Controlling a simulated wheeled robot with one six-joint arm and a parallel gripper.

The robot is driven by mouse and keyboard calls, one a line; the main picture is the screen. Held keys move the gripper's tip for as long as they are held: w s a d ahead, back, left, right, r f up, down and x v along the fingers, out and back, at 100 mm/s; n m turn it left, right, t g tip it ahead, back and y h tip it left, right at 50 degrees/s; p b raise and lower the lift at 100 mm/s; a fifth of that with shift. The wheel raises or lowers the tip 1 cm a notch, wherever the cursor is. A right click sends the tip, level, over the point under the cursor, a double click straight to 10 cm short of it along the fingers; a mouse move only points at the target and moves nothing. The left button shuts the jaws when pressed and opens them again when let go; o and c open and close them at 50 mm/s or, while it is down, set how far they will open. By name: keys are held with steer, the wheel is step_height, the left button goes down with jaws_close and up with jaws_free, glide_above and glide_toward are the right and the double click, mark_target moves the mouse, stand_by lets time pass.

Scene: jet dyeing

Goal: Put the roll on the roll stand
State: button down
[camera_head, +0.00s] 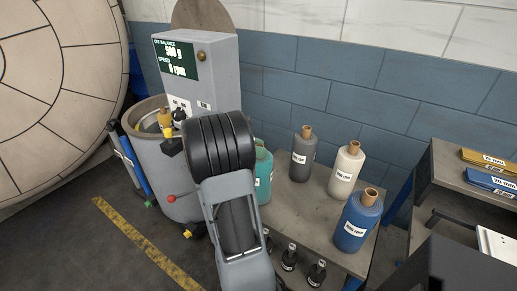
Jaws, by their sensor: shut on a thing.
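My gripper (172,132) is small and partly hidden behind my own dark arm joint, over the rim of a grey drum at the left. It is shut at a brown tube end (164,117), which looks like the cores of the other rolls. The rest of that roll is hidden. On a grey stand (295,203) at the right are a teal roll (263,172), a grey roll (303,158), a white roll (345,172) and a blue roll (357,222), all upright. Which thing is the roll stand is not labelled.
The grey drum (182,205) stands beside a control cabinet (222,80) reading 500 g and 0 rpm. Dark bottles (317,272) sit low under the stand. A shelf (450,165) with yellow and blue boxes is at the right. A yellow line (135,235) crosses the floor.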

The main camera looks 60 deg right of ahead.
steer(key=c, duration=0.8)
jaws_free()
steer(key=shift+f, duration=0.15)
steer(key=shift+o, duration=0.2)
steer(key=shift+w+r, duration=0.1)
steer(key=shift+r, duration=0.15)
steer(key=v, duration=1.2)
steer(key=s+a+f+m+t+y, duration=0.2)
steer(key=a+m+t+y, duration=0.1)
steer(key=a, duration=0.7)
steer(key=s+a+f+m+t+y, duration=0.2)
steer(key=a+t, duration=0.3)
steer(key=a, duration=0.5)
steer(key=s+a+f+m+t+y, duration=0.2)
steer(key=a+m+t+y, duration=0.2)
steer(key=a, duration=0.6)
steer(key=shift+t+y, duration=0.4)
